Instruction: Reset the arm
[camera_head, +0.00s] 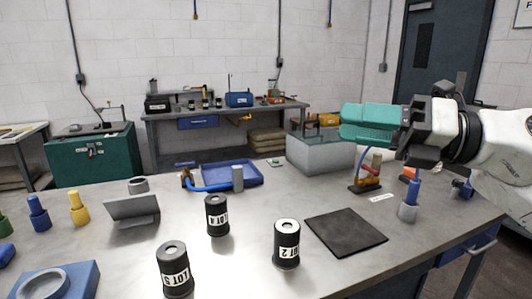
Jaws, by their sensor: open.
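My gripper (345,122), with teal fingers on a black and white wrist, is at the upper right. It points left and is held above the table, seen from the side. It is open, and I see nothing held in it. My white arm comes in from the right edge. Three black canisters with white labels stand on the metal table (330,193): one at the middle (217,216), one to its right (287,245) and one at the front (174,271). All are well below and apart from the gripper.
A black mat (346,232) lies at the right. A grey box (321,153) stands behind, below the gripper. A blue tray (245,174) is at the back. A grey angled stand (133,211), blue and yellow pegs and a blue block (85,280) are at the left.

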